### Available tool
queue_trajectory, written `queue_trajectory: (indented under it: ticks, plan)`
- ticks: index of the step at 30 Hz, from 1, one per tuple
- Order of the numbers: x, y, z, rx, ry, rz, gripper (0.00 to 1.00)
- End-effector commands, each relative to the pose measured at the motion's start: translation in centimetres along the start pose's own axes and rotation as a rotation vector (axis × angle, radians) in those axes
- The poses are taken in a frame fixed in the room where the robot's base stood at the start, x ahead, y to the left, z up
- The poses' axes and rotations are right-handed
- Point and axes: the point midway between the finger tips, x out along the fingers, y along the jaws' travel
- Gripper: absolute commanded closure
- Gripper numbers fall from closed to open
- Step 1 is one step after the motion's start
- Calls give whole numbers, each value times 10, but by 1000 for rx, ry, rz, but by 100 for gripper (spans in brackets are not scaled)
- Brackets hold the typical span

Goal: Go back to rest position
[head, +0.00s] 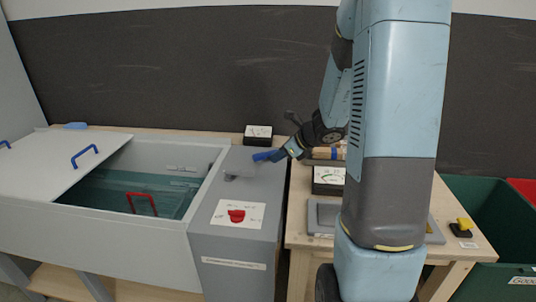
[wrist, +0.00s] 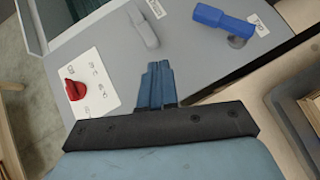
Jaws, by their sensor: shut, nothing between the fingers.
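My gripper (head: 279,156) is at the end of my bent arm, over the right rear part of the grey control panel (head: 215,245). In the wrist view my gripper (wrist: 158,72) has its two blue fingers together, with nothing between them. The fingers point toward the panel top, between a blue handle (wrist: 222,20) and a red knob (wrist: 75,90). A grey lever (wrist: 143,28) lies just beyond the fingertips. No contact with these parts is visible. In the head view the blue handle (head: 263,155) is close to the fingertips.
A grey tank (head: 208,180) with a partly open white lid (head: 60,165) stands left of the panel. A wooden table (head: 298,235) with meters and a grey plate is on the right, partly hidden by my arm. Green (head: 480,200) and red bins stand beyond it.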

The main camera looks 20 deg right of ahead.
Motion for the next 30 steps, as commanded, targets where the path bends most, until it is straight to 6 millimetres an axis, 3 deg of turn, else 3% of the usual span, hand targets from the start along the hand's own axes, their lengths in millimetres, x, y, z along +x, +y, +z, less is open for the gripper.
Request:
queue_trajectory:
  ticks: [5,10,19,30]
  plan:
    - [-3,2,1,-10,0,1,100]
    - [-15,22,18,-166,9,31,100]
    - [-63,92,52,-737,64,134,100]
    - [-128,164,59,-1434,178,244,100]
